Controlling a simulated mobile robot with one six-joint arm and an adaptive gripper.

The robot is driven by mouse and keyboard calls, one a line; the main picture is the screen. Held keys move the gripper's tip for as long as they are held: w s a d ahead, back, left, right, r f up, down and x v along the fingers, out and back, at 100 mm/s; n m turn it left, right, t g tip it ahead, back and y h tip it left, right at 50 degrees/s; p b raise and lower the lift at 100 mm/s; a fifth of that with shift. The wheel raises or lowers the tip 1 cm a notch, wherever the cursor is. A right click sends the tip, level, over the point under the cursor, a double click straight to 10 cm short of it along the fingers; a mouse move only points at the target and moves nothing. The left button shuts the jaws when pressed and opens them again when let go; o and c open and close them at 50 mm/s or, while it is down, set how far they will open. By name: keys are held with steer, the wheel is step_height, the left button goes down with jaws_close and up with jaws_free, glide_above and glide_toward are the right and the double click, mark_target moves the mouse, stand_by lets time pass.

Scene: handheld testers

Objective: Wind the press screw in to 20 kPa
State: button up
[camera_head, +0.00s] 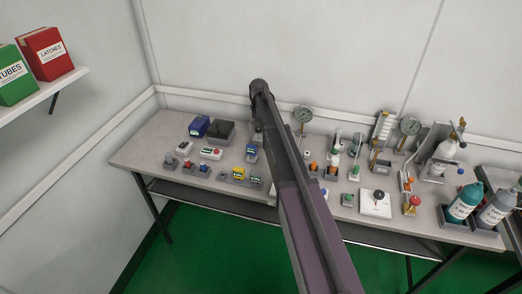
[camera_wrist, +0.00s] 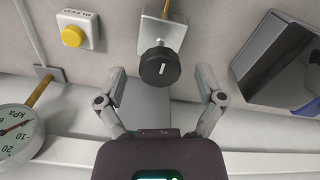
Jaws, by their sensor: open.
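The press screw's round black knob (camera_wrist: 158,68) has a white mark on its face and sits on a pale bracket (camera_wrist: 163,32). My gripper (camera_wrist: 162,76) is open, with one finger on each side of the knob and a visible gap to each. The depth between fingertips and knob is hard to tell. A kPa gauge (camera_wrist: 18,130) is cut off at the left edge of the wrist view; its exact reading is unclear. A dial gauge (camera_head: 303,114) stands right of my arm in the head view. There my arm hides the gripper and the knob.
A yellow button on a white box (camera_wrist: 73,36) marked BLEED is left of the knob. A dark open box (camera_wrist: 285,62) is close on the right. The bench (camera_head: 150,142) holds several testers, with a second gauge (camera_head: 410,125) farther right.

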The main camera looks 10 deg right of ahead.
mark_target(259, 127)
steer(key=n, duration=0.5)
steer(key=shift+n, duration=0.3)
steer(key=n, duration=1.1)
steer(key=shift+n, duration=0.4)
steer(key=n, duration=0.6)
step_height(259, 127, up, 14)
steer(key=p, duration=1.4)
steer(key=s+a+f+m+b, duration=0.1)
steer(key=s+f+m+b, duration=0.4)
steer(key=s, duration=0.4)
steer(key=s+a+f+m+b, duration=0.2)
steer(key=s+f+m+b, duration=0.3)
steer(key=s, duration=0.4)
steer(key=shift+a+f+b, duration=0.3)
steer(key=shift+f+b, duration=0.2)
steer(key=shift+f, duration=0.05)
steer(key=shift+s, duration=0.2)
